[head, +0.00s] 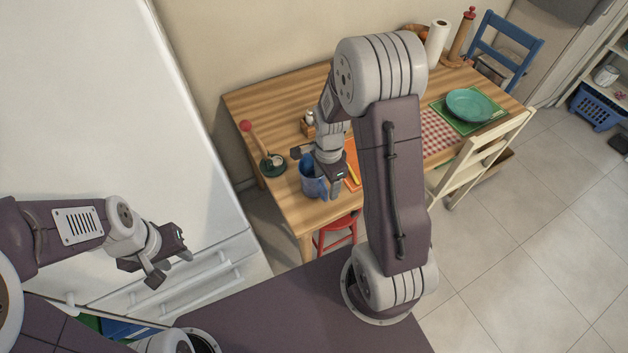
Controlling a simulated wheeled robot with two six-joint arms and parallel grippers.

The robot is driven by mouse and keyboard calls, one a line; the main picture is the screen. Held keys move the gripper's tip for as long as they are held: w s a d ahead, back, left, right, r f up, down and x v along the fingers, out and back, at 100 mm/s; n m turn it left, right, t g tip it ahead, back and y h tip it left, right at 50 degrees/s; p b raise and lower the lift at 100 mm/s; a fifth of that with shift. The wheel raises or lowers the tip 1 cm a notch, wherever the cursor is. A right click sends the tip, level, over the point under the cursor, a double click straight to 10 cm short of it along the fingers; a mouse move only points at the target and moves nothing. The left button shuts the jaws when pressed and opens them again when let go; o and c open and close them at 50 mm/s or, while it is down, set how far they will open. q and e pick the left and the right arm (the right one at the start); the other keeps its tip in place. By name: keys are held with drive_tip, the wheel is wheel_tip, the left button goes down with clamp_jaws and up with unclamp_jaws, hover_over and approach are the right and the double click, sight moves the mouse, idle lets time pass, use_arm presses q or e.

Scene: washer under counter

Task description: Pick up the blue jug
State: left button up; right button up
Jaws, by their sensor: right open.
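The blue jug (310,180) stands upright near the left front corner of the wooden table. My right gripper (321,172) is at the jug from above and behind, its fingers spread apart. One finger shows beyond the jug's rim and the other at its right side. I cannot tell whether either finger touches the jug. The gripper and wrist hide part of the jug's right side. My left gripper (170,268) is open and empty, well to the left, in front of the white cabinet.
The wooden table (290,105) holds a dark green dish with a red-knobbed stick (272,162) left of the jug and an orange mat (352,160) to its right. A teal plate (470,104) lies farther right. A red stool (336,232) and cream chair (480,160) stand at the front.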

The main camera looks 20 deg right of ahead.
sight(323, 197)
drive_tip(key=shift+w+a+f, duration=0.1)
drive_tip(key=shift+a+f, duration=0.05)
drive_tip(key=shift+f, duration=0.4)
drive_tip(key=shift+a+f, duration=0.15)
drive_tip(key=shift+f, duration=0.4)
drive_tip(key=f, duration=0.5)
drive_tip(key=shift+w+d+f, duration=0.1)
drive_tip(key=shift+w+f, duration=0.1)
drive_tip(key=shift+w, duration=0.1)
clamp_jaws()
